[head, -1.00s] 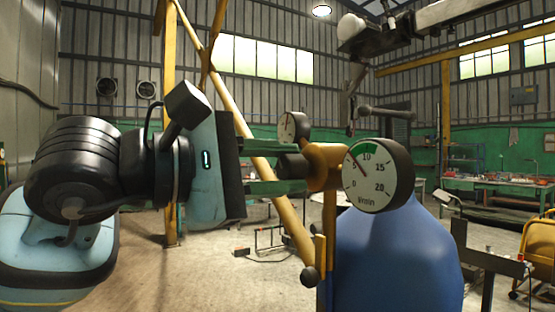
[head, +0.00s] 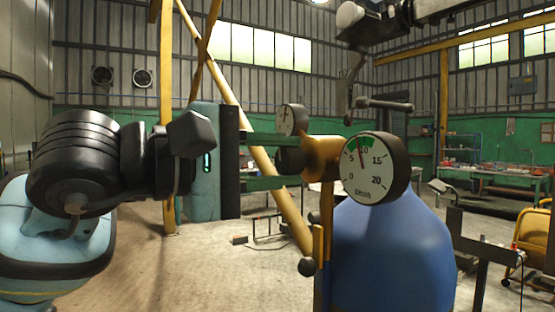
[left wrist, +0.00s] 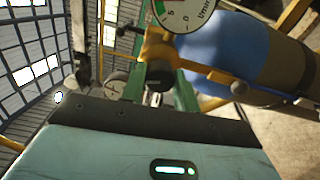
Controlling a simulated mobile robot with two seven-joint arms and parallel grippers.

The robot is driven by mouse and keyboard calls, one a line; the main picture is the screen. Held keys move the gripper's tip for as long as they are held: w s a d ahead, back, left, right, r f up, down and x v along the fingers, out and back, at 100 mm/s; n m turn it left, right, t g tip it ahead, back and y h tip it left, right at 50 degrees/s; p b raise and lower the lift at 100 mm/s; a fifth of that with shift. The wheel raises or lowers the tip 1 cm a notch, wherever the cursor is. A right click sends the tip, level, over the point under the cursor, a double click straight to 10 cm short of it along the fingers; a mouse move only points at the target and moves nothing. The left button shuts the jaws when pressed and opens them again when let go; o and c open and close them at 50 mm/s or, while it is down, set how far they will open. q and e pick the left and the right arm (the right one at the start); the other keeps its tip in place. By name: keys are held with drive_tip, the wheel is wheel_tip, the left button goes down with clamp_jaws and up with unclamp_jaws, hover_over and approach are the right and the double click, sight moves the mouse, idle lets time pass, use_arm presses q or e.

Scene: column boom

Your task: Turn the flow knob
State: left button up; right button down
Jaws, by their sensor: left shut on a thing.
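The dark flow knob (head: 290,161) sits on the left end of a brass regulator body (head: 322,158). My left gripper (head: 288,161) comes in from the left with its two green fingers above and below the knob, shut on it. In the left wrist view the knob (left wrist: 159,75) shows end-on between the fingers. The round flow gauge (head: 375,167), marked 0 to 20, faces me right of the brass body. Its needle points up, a little left of the 10, within the green band. My right gripper is not in view.
A second gauge (head: 292,119) stands behind the knob. A blue gas cylinder (head: 390,255) is below the regulator. A yellow slanted bar (head: 284,205) passes behind my fingers. A dark metal post (head: 483,250) stands at right. The floor at lower left centre is open.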

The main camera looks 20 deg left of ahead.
use_arm(q)
drive_tip(key=o, duration=1)
drive_tip(key=shift+c, duration=0.2)
drive_tip(key=b+v, duration=0.1)
drive_tip(key=v, duration=0.6)
drive_tip(key=shift+s+a, duration=0.25)
drive_tip(key=shift+s, duration=0.1)
